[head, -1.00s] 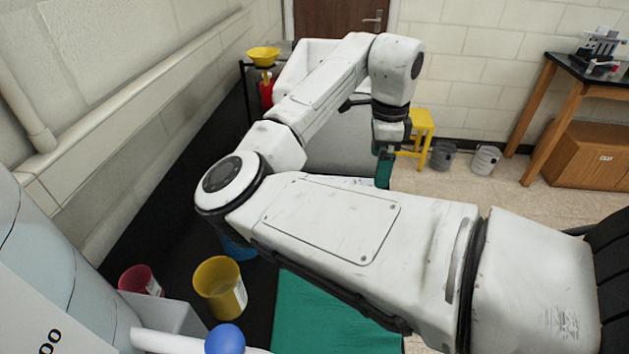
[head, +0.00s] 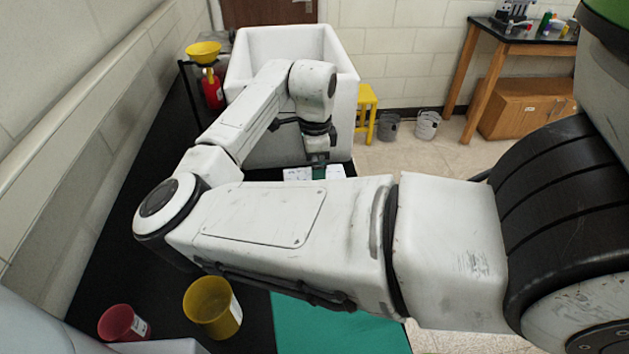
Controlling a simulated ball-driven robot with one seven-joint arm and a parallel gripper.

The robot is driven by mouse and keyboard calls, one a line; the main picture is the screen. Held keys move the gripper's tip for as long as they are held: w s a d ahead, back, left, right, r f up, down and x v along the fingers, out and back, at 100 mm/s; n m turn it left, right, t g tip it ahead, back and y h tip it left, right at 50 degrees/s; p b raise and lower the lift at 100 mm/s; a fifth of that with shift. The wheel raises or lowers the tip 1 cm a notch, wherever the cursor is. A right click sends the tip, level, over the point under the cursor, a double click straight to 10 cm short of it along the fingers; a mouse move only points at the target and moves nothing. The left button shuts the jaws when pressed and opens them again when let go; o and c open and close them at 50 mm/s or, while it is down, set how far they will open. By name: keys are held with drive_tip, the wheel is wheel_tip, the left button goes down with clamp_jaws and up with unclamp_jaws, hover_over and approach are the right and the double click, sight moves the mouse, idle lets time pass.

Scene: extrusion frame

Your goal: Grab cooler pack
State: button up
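My gripper (head: 318,170) points down over the far part of the black bench, in front of the large white open box. A teal part shows at its tip, and I cannot tell whether this is a finger or something held. White flat items (head: 297,173) with faint marks lie on the bench right at the gripper, showing to both sides of it. They may be the cooler pack, but they are small and partly hidden by my arm. Whether the fingers are open or shut does not show.
The white box (head: 345,78) stands open behind my gripper. A yellow cup (head: 212,308), a red cup (head: 122,323) and a green mat (head: 340,332) are on the near bench. A yellow funnel (head: 203,52) stands far left. A yellow stool (head: 366,112) is beyond the bench.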

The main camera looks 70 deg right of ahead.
drive_tip(key=shift+f+p, duration=0.3)
drive_tip(key=shift+f, duration=1.35)
drive_tip(key=c, duration=1)
